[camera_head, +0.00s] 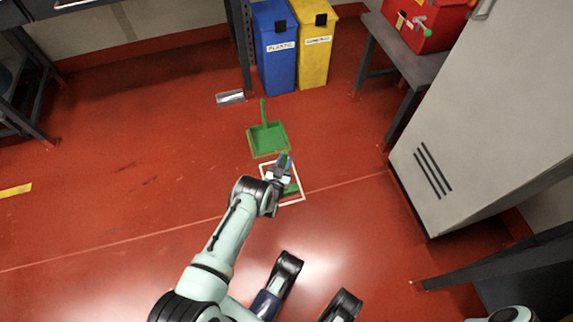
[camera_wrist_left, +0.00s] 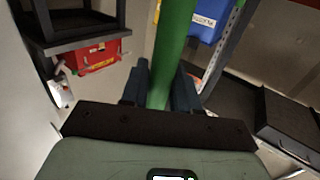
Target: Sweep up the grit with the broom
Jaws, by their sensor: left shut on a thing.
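My left gripper (camera_head: 284,165) is shut on the green broom handle, which passes between its fingers in the left wrist view (camera_wrist_left: 172,55). The broom's green head (camera_head: 292,189) shows low by the floor, partly behind my gripper, inside a white outlined square (camera_head: 301,192). A green dustpan (camera_head: 267,139) with an upright handle stands on the floor just beyond the square. I cannot make out grit for certain; my arm and gripper hide part of the square. My right gripper is not in view.
A blue bin (camera_head: 275,50) and a yellow bin (camera_head: 313,50) stand at the back. A metallic object (camera_head: 230,97) lies on the floor near them. A grey cabinet (camera_head: 470,130) and a bench with a red box (camera_head: 425,22) bound the right. The red floor at left is open.

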